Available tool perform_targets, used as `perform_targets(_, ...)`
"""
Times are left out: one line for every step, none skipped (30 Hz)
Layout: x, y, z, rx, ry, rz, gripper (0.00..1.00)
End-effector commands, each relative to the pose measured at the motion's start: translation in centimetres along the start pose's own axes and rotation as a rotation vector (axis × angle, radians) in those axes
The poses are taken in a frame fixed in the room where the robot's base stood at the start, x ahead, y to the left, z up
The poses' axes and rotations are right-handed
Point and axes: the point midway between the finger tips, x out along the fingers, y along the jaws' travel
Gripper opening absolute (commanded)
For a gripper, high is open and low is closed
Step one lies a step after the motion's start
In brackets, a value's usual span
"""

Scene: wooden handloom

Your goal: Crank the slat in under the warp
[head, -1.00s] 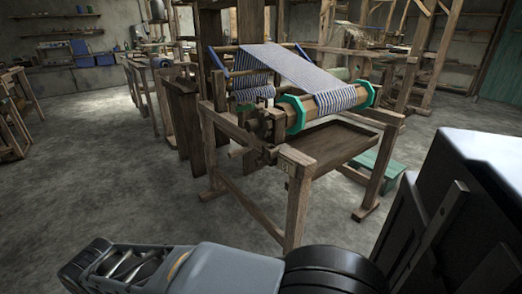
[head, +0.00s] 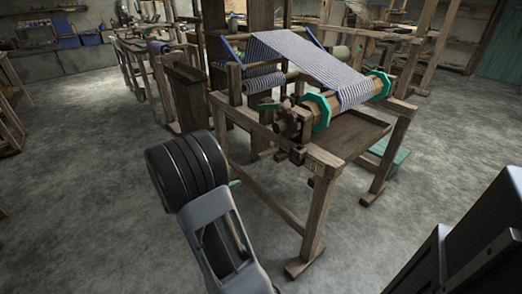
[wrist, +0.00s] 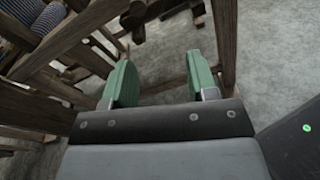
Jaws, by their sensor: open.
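The striped blue-and-white warp (head: 310,57) slopes over the wooden handloom to a front roller (head: 333,99) with green octagonal end plates. A wooden crank-like mechanism (head: 290,121) sits at the roller's left end. I cannot make out the slat for certain. My gripper shows in the wrist view as two green fingers (wrist: 162,75), spread apart with nothing between them. In the head view only a bit of green finger shows beyond my dark wrist, left of the loom's side frame. Wooden loom parts lie beyond the fingers in the wrist view, apart from them.
The loom's front left leg (head: 318,215) and low side rail (head: 270,196) stand right of my arm. A wooden tray-like shelf (head: 350,137) is under the roller. A green bench (head: 393,157) is behind the right leg. The concrete floor (head: 80,215) at left is clear.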

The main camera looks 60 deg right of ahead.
Motion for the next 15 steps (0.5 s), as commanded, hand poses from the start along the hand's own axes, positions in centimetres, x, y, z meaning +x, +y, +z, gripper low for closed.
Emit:
perform_targets(0.4, 0.7, 0.2, -0.03, -0.034, 0.023, 0.53)
perform_targets(0.6, 1.0, 0.2, -0.043, -0.052, 0.037, 0.53)
perform_targets(0.9, 1.4, 0.2, -0.058, -0.071, 0.052, 0.53)
perform_targets(1.1, 1.6, 0.2, -0.065, -0.082, 0.061, 0.53)
perform_targets(1.3, 1.8, 0.2, -0.071, -0.09, 0.067, 0.53)
perform_targets(1.7, 1.9, 0.2, -0.077, -0.099, 0.074, 0.53)
perform_targets(2.1, 2.0, 0.2, -0.079, -0.103, 0.076, 0.53)
perform_targets(2.5, 2.0, 0.2, -0.08, -0.105, 0.078, 0.53)
perform_targets(3.1, 2.1, 0.3, -0.081, -0.106, 0.08, 0.53)
perform_targets(3.6, 2.1, 0.3, -0.081, -0.107, 0.078, 0.53)
perform_targets(4.1, 2.1, 0.3, -0.081, -0.107, 0.079, 0.53)
perform_targets(4.9, 2.2, 0.4, -0.081, -0.106, 0.078, 0.53)
perform_targets(5.5, 2.3, 0.4, -0.08, -0.106, 0.079, 0.53)
perform_targets(6.1, 2.3, 0.5, -0.08, -0.106, 0.078, 0.53)
perform_targets(6.9, 2.4, 0.6, -0.079, -0.105, 0.079, 0.53)
